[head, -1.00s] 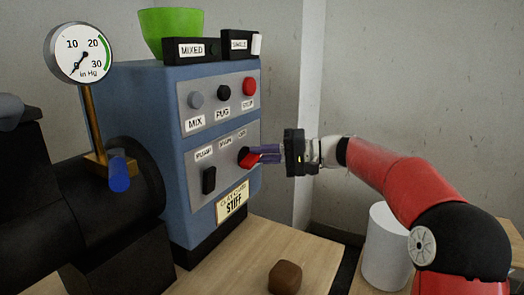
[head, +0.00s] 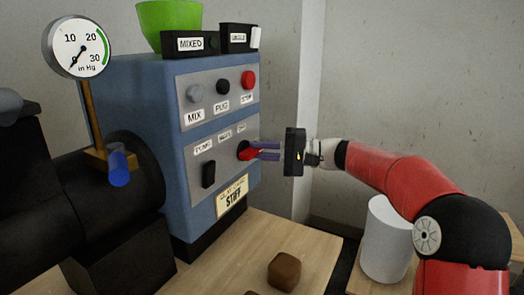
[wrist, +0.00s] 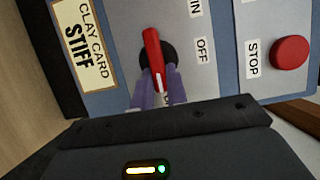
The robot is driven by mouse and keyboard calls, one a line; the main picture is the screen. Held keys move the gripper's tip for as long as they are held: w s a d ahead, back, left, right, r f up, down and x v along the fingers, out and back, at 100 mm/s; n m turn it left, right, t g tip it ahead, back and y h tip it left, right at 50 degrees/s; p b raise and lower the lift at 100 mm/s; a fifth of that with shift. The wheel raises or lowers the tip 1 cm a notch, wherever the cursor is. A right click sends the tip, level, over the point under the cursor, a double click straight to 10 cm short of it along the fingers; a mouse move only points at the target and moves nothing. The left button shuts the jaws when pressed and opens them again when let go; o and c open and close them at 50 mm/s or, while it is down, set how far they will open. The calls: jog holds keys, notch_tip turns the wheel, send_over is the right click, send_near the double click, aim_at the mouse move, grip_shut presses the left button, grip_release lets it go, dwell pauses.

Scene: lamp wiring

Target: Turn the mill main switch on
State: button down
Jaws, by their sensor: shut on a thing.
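The mill main switch is a red handle (head: 249,155) on a round black base, on the lower grey panel of the blue mill cabinet (head: 185,110). In the wrist view the red handle (wrist: 153,60) lies across the black disc (wrist: 160,53), beside the OFF label (wrist: 202,50). My gripper (head: 259,150) reaches in from the right. Its two purple fingers are shut on the handle, one on each side, as the wrist view shows (wrist: 158,85). The fingers partly hide a label behind them.
A black rocker (head: 208,174) sits left on the same panel. MIX, PUG and red STOP (head: 248,79) buttons are above. A vacuum gauge (head: 77,47) stands left. A brown block (head: 284,271) lies on the table; a white cylinder (head: 386,240) stands right.

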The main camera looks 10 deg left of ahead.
jog(key=c, duration=1.4)
grip_release()
jog(key=shift+d, duration=0.1)
jog(key=d, duration=0.7)
jog(key=shift+w+d+b, duration=0.25)
jog(key=shift+d+b, duration=0.1)
jog(key=shift+f, duration=0.1)
jog(key=s+d+f+t+h, duration=0.1)
jog(key=s+f+h, duration=0.3)
jog(key=s, duration=0.3)
jog(key=s+d+f+t+h, duration=0.1)
jog(key=s+f+h, duration=0.2)
jog(key=s+h, duration=0.3)
jog(key=s+d+f+t+h, duration=0.2)
jog(key=s+d+f+h, duration=0.2)
jog(key=s+d, duration=0.4)
jog(key=s+d+f+t+h, duration=0.2)
jog(key=s+d+f+h, duration=0.2)
jog(key=s+d, duration=0.5)
jog(key=s+f, duration=0.1)
jog(key=s, duration=0.1)
jog(key=shift+s+d+f+m+t, duration=0.2)
jog(key=shift+s+f+m+t, duration=0.1)
jog(key=shift+s, duration=0.1)
